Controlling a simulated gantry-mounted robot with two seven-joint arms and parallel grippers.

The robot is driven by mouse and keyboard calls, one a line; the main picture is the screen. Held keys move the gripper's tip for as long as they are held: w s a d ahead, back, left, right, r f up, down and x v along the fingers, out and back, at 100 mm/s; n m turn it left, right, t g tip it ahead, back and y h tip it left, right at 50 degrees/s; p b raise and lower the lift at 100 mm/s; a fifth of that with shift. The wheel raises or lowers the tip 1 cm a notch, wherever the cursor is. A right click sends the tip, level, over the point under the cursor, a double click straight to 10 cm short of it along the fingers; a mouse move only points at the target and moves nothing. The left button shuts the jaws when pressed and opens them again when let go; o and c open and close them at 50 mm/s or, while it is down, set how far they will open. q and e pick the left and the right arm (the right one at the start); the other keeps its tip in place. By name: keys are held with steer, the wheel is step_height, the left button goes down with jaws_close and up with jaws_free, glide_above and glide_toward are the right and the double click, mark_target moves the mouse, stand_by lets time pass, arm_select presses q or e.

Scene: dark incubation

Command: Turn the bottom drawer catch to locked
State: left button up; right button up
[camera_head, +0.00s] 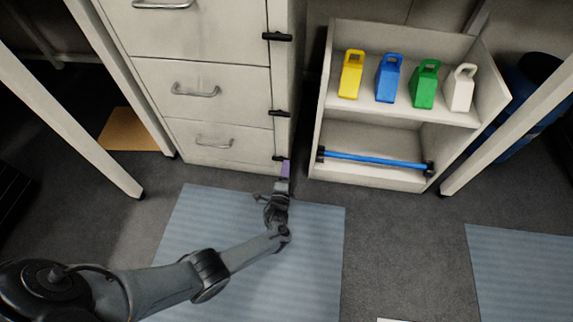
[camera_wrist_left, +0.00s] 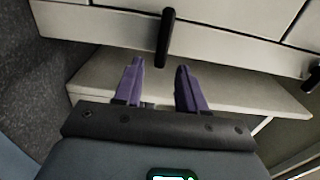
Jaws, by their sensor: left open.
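The bottom drawer catch (camera_head: 279,158) is a small dark bar at the right edge of the drawer cabinet, beside the bottom drawer (camera_head: 198,134). In the left wrist view the near black catch (camera_wrist_left: 166,38) appears to be this one. My left gripper (camera_head: 285,170) is at the cabinet's lower right corner. Its two purple fingers (camera_wrist_left: 160,66) are open and empty, with the near end of the catch lined up between their tips. I cannot tell whether either finger touches it. My right gripper is not in view.
Middle (camera_head: 281,113) and top catches (camera_head: 277,36) sit above on the same edge. A shelf unit (camera_head: 318,110) with coloured containers and a blue bar (camera_head: 375,159) stands close to the right. A blue-grey mat (camera_head: 320,250) covers open floor in front.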

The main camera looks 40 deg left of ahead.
arm_select(q)
steer(key=p+v, duration=0.3)
steer(key=v, duration=0.5)
steer(key=shift+s+d, duration=0.15)
steer(key=shift+s, duration=0.1)
